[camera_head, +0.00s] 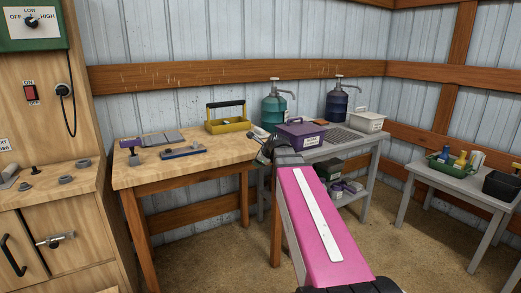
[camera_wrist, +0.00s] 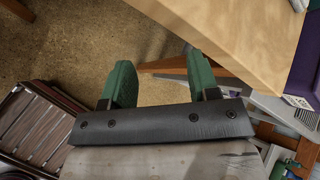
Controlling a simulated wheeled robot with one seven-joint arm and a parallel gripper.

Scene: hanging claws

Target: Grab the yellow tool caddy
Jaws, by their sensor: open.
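The yellow tool caddy (camera_head: 230,126) with a black top handle stands upright at the back right of the wooden workbench in the head view. It does not show in the wrist view. My gripper (camera_head: 260,145) is at the far end of my pink arm, near the bench's right end, to the right of and nearer than the caddy. In the wrist view its two green fingers (camera_wrist: 158,62) are spread apart with nothing between them. My gripper is apart from the caddy.
The wooden workbench (camera_head: 160,171) also holds a blue tool (camera_head: 183,153) and grey blocks. A purple bin (camera_head: 300,135) and pump bottles (camera_head: 275,105) stand on the grey table to the right. The bench edge (camera_wrist: 245,75) is close to my fingers in the wrist view.

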